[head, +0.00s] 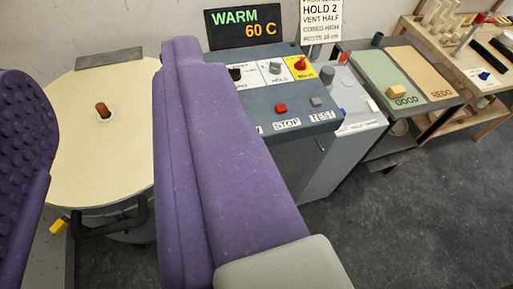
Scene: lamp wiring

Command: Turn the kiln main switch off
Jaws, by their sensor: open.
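The grey control panel (262,97) stands in the upper middle, partly hidden by my gripper. A red switch (300,63) sits on a yellow plate at its back right; its label is too small to read surely, so I cannot confirm it is the main switch. Left of it are a grey knob (275,67) marked HOLD and a black knob (236,73). In front are a red STOP button (281,108) and a grey TEST button (316,101). The display (243,27) reads WARM 60 C. My gripper (98,60) is open, its purple fingers wide apart, left of the switch.
A round cream table (92,165) with a brown peg (103,110) lies between the fingers. Right of the panel stand a box with a grey knob (327,75) and a bench with GOOD (384,82) and REDO (420,70) areas. The floor at lower right is clear.

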